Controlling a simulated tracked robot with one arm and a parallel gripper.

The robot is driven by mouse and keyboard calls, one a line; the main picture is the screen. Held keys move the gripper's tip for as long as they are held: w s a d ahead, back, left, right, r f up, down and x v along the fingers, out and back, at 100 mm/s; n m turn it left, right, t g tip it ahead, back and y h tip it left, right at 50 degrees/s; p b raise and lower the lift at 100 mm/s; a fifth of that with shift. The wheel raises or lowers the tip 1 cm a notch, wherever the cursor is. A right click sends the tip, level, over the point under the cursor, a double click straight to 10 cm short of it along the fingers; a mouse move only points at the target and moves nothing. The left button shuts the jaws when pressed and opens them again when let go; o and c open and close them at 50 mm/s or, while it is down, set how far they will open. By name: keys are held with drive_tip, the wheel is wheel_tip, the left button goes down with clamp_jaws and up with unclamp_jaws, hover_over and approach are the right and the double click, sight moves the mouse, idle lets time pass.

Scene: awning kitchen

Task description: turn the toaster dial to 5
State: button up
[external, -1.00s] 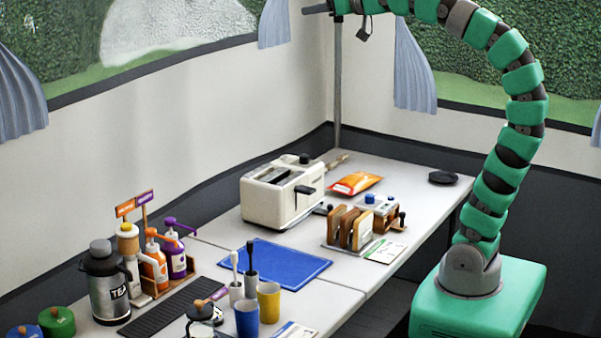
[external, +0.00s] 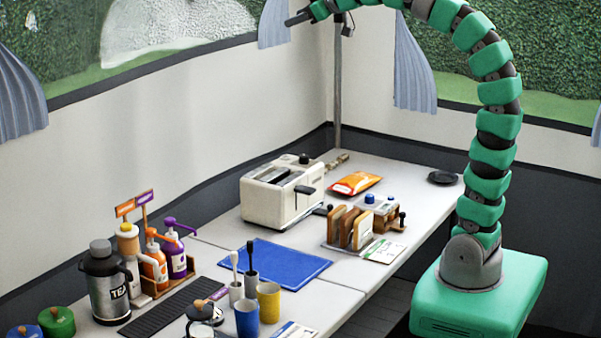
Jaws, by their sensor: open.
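The cream toaster (external: 275,203) stands upright on the far table, with two slots on top and a black lever on its right-hand end. A black knob (external: 304,159) shows at its far top corner; whether this is the dial, and any numbers on it, cannot be read. My gripper (external: 292,19) is high above the toaster near the top edge of the picture, pointing left, open and empty. It is well apart from the toaster.
A toast rack (external: 350,228) with bread, an orange packet (external: 355,184) and a black disc (external: 442,178) are right of the toaster. A blue mat (external: 275,263) lies in front. Cups, bottles and a tea flask (external: 108,283) stand nearer. A thin pole (external: 338,90) rises behind the table.

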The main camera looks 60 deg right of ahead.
drive_tip(key=w+d+f+n+g+p, duration=0.3)
drive_tip(key=w+d+f+n+g, duration=0.1)
drive_tip(key=w+d+f, duration=0.4)
drive_tip(key=n+g+y+p, duration=0.1)
drive_tip(key=n+g+p, duration=0.7)
drive_tip(key=n+g, duration=0.15)
hover_over(304, 156)
wheel_tip(304, 156, down, 27)
drive_tip(key=shift+n+t, duration=0.25)
drive_tip(key=shift+n, duration=0.2)
wheel_tip(304, 156, down, 13)
drive_tip(key=shift+r+p, duration=0.1)
drive_tip(key=shift+p, duration=0.6)
drive_tip(key=c, duration=1)
